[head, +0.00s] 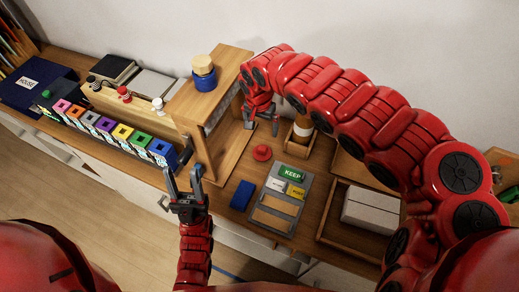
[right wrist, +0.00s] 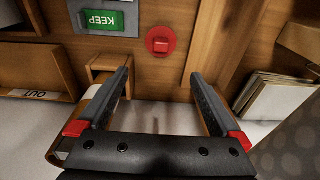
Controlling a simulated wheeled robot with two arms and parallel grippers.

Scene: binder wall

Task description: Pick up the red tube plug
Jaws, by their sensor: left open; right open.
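A round red piece, which looks like the red tube plug (head: 262,153), sits on the wooden surface left of the green KEEP tag. In the right wrist view the red plug (right wrist: 160,42) has a round knob on a wider red base, a little beyond the fingertips and roughly centred between them. My right gripper (head: 262,125) is open and empty, just behind the plug in the head view; its fingers also show in the right wrist view (right wrist: 159,73). My left gripper (head: 184,173) is open and empty, left of the plug, pointing up in the picture.
A grey tray (head: 257,198) with the green KEEP tag (head: 292,174) and a blue block (head: 242,195) lie near the plug. A tall wooden cabinet (head: 212,105) stands left of my right gripper. Colourful binders (head: 122,131) line the left.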

